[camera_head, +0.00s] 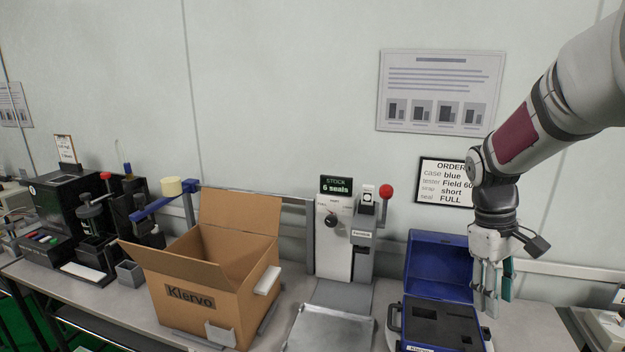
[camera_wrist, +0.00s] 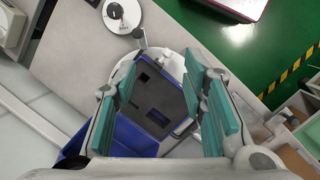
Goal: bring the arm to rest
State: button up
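My gripper (camera_head: 492,287) hangs at the right end of my arm, pointing down above the right side of an open blue case (camera_head: 437,262). In the wrist view my gripper (camera_wrist: 165,112) has its teal finger pads wide apart with nothing between them. The case (camera_wrist: 135,137) lies below and beyond the fingers. Its dark foam insert (camera_wrist: 158,102) shows cut-outs that look empty. In the head view the gripper hides part of the case's right edge.
An open cardboard box (camera_head: 215,290) stands on the bench at centre left. A seal dispenser (camera_head: 335,240) with a red knob and a metal tray (camera_head: 330,330) sit left of the case. An order sign (camera_head: 445,182) hangs behind my arm. The bench right of the case has free room.

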jog(key=s+a+r+m+t, duration=0.2)
jog(key=s+a+r+t, duration=0.1)
jog(key=s+a+r, duration=0.65)
jog(key=s+a+m+t+y, duration=0.1)
jog(key=s+a, duration=0.1)
jog(key=s, duration=0.3)
jog(key=s+a+m+t+y+p, duration=0.1)
jog(key=s+a+t, duration=0.1)
jog(key=s, duration=0.4)
jog(key=shift+s+a+r, duration=0.25)
jog(key=shift+a+r, duration=0.1)
jog(key=shift+a, duration=0.45)
